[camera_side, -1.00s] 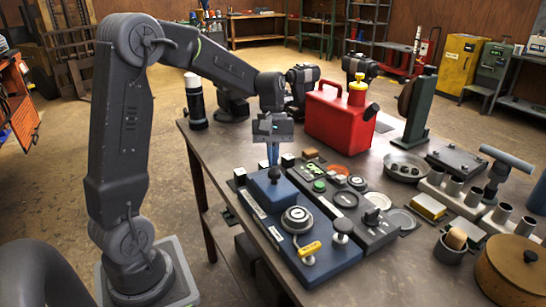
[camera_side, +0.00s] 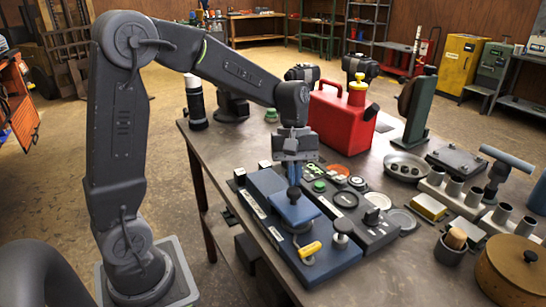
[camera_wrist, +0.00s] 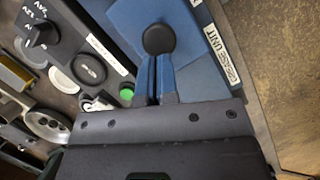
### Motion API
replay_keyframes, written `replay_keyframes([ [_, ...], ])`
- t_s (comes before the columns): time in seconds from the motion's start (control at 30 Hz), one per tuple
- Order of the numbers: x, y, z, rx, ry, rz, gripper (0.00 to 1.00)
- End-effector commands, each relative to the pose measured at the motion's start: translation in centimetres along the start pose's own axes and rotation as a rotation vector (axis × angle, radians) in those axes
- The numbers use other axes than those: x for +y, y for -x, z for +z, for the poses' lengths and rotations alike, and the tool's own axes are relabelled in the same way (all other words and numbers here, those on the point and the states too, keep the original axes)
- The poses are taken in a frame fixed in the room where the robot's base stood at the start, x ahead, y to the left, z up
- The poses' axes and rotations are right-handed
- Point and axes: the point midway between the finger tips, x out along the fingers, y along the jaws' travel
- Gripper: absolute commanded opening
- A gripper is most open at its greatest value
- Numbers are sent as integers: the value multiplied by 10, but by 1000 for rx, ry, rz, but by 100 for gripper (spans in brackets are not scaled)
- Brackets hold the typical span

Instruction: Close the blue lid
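The blue lid (camera_side: 297,213) is a flat plate with a dark round knob (camera_side: 293,194) on the blue grease unit (camera_side: 330,265). It lies over the place of the round silver dial, which is mostly hidden. My gripper (camera_side: 293,182) is low over the unit, its blue fingers at the knob on the far side. In the wrist view the fingers (camera_wrist: 157,78) are nearly together, with their tips close against the black knob (camera_wrist: 158,39). The knob lies ahead of the tips, not between them. The lid (camera_wrist: 128,32) shows around it.
A yellow tag (camera_side: 310,249) and a dark knob on a post (camera_side: 343,230) stand at the unit's near end. A dark control panel (camera_side: 365,225) adjoins on the right. A red can (camera_side: 336,118) stands behind.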

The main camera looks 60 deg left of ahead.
Motion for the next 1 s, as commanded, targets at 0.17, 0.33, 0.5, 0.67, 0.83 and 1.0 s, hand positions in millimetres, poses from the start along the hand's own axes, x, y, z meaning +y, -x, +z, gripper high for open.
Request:
replay_keyframes([
  [0.17,-1,-3,1,-8,0,-8,0],
  [0.33,-1,0,-5,-7,1,-6,0],
  [0.5,0,14,-31,-4,4,0,0],
  [0.67,0,49,-37,3,-1,4,0],
  [0.83,0,84,-37,1,0,2,0],
  [1.0,1,108,-37,0,0,1,0],
])
